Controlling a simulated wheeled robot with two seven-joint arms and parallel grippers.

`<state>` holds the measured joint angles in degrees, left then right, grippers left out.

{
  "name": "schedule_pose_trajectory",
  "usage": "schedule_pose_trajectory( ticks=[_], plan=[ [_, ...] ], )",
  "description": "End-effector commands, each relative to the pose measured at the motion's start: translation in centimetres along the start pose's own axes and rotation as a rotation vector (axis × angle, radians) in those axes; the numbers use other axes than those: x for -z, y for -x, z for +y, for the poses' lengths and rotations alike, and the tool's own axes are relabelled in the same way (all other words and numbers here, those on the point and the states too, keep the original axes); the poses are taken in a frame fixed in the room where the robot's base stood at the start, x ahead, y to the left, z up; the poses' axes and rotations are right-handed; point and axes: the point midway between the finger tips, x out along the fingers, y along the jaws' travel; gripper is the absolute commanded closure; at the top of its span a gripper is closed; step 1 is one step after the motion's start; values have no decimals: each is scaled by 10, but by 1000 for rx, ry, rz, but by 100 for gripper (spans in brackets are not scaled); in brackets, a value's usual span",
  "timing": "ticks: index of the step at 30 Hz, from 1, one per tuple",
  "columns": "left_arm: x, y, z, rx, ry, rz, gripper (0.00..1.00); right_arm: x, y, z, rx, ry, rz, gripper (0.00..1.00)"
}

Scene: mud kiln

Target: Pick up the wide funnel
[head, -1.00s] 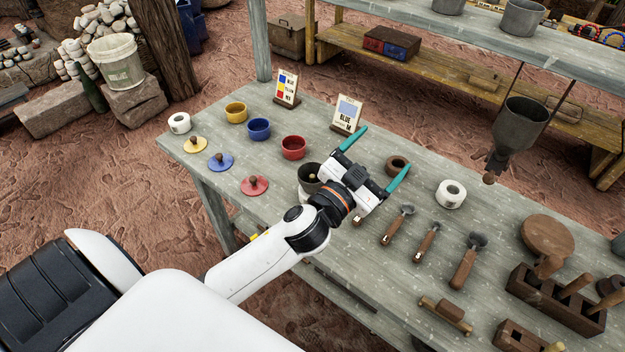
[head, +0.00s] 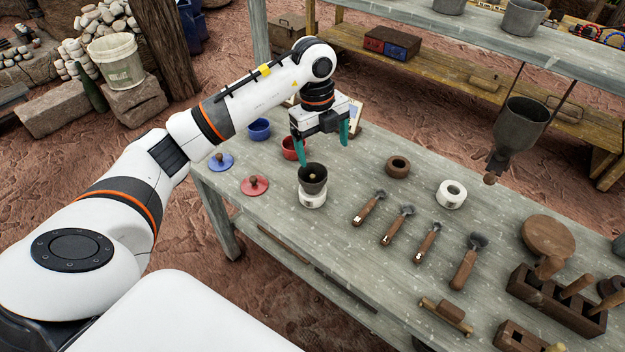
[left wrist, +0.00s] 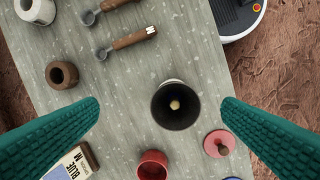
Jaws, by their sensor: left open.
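The wide funnel (head: 313,185) is dark grey and sits mouth up in a white ring holder (head: 312,199) on the table. In the left wrist view the funnel (left wrist: 160,112) shows from above, with a small tan knob-like end visible inside it. My left gripper (head: 324,154) is open, with teal fingers pointing down, above and slightly behind the funnel. In the left wrist view the funnel's mouth lies between the two spread fingers, and neither finger visibly touches it. My right gripper is not in view.
A red pot (head: 290,149) and a red lid (head: 254,185) are close by. A brown ring (head: 397,167), a white ring (head: 451,194) and several wooden-handled tools lie to the right. A sign (left wrist: 72,165) stands behind. A larger hopper (head: 522,125) hangs at the right.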

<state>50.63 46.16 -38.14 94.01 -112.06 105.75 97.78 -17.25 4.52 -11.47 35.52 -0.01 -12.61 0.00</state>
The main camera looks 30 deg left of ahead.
Motion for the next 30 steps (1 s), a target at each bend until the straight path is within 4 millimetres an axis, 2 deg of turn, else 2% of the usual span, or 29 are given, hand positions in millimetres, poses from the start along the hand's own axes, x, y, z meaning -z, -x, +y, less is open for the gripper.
schedule_pose_trajectory(
  ticks=[1, 5, 15, 23, 30],
  plan=[
    [12, 7, -6, 33, 38, 41, 11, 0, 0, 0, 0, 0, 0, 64],
    [25, 9, -15, 77, 86, 87, 11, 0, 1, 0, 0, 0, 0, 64],
    [28, -44, -19, 80, 86, 85, 11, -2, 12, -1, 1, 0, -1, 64],
    [28, -65, -20, 79, 85, 84, 11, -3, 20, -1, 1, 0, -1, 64],
    [28, -100, -22, 78, 85, 84, 11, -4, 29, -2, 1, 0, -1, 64]
  ],
)
